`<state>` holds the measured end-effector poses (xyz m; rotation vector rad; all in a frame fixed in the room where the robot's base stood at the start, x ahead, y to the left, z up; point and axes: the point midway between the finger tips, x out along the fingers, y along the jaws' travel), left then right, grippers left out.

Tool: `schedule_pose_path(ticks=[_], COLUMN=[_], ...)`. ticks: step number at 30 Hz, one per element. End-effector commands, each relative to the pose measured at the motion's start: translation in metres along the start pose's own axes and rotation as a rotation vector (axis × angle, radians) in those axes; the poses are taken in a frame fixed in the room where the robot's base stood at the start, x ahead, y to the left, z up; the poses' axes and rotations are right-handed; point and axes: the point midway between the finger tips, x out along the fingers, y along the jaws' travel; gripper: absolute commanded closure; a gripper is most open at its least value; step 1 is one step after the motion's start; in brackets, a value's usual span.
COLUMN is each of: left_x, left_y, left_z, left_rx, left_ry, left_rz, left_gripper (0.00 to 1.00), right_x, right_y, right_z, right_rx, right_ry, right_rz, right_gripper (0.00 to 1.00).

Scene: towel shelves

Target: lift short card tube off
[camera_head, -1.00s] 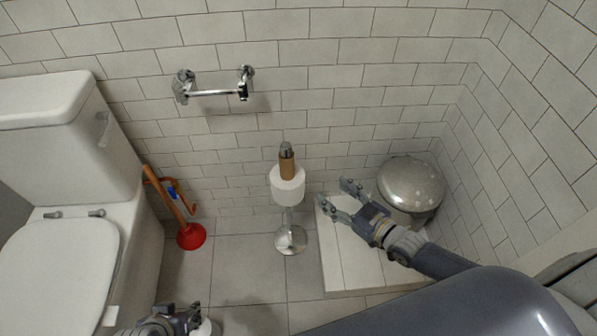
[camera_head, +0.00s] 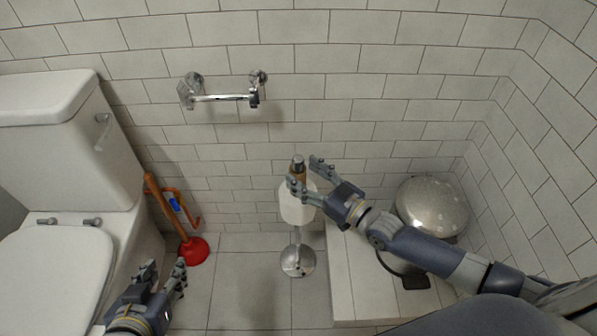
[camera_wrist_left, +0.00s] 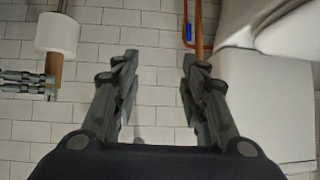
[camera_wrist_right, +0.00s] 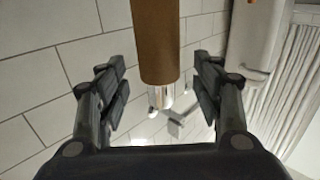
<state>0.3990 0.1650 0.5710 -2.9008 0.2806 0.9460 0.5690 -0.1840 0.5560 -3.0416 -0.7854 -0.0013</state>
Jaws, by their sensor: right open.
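The short brown card tube (camera_head: 299,172) stands on the metal post of the paper stand, above a white roll (camera_head: 297,207). The post's metal tip shows above the tube. In the right wrist view the tube (camera_wrist_right: 157,40) reaches down between the finger lines, with the metal tip beyond it. My right gripper (camera_head: 308,172) is open, with its fingers around the tube or just beside it; contact cannot be told. My left gripper (camera_head: 165,270) is open and empty near the toilet. In the left wrist view the roll (camera_wrist_left: 57,33) and tube (camera_wrist_left: 54,68) show at the left.
A metal wall holder (camera_head: 222,97) is empty above the stand. The toilet (camera_head: 70,170) is at the left, with a red plunger (camera_head: 193,250) beside it. A metal bin (camera_head: 432,205) and a white tiled step (camera_head: 343,290) are at the right. The floor between is clear.

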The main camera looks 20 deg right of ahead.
Motion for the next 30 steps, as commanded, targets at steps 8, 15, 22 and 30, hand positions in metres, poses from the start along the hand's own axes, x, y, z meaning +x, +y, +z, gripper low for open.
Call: schedule_pose_path(ticks=[8, 15, 22, 30], left_x=[0.004, 0.003, 0.003, 0.003], left_y=[0.005, 0.005, 0.005, 0.005], left_z=[-0.032, -0.038, -0.038, -0.037], left_rx=[0.001, 0.001, 0.001, 0.001], left_ry=[0.152, 0.178, 0.177, 0.175], left_rz=[0.01, 0.011, 0.011, 0.011], left_gripper=[0.6, 0.6, 0.6, 0.6], right_x=[0.026, 0.029, 0.029, 0.029], right_y=[0.0, 0.0, 0.0, 0.0], right_z=[0.001, 0.0, 0.0, 0.0], right_rx=[0.0, 0.0, 0.0, 0.0], right_ry=[0.0, -0.001, -0.001, -0.001], right_rz=[0.0, 0.0, 0.0, 0.0], right_gripper=[0.4, 0.4, 0.6, 0.87])
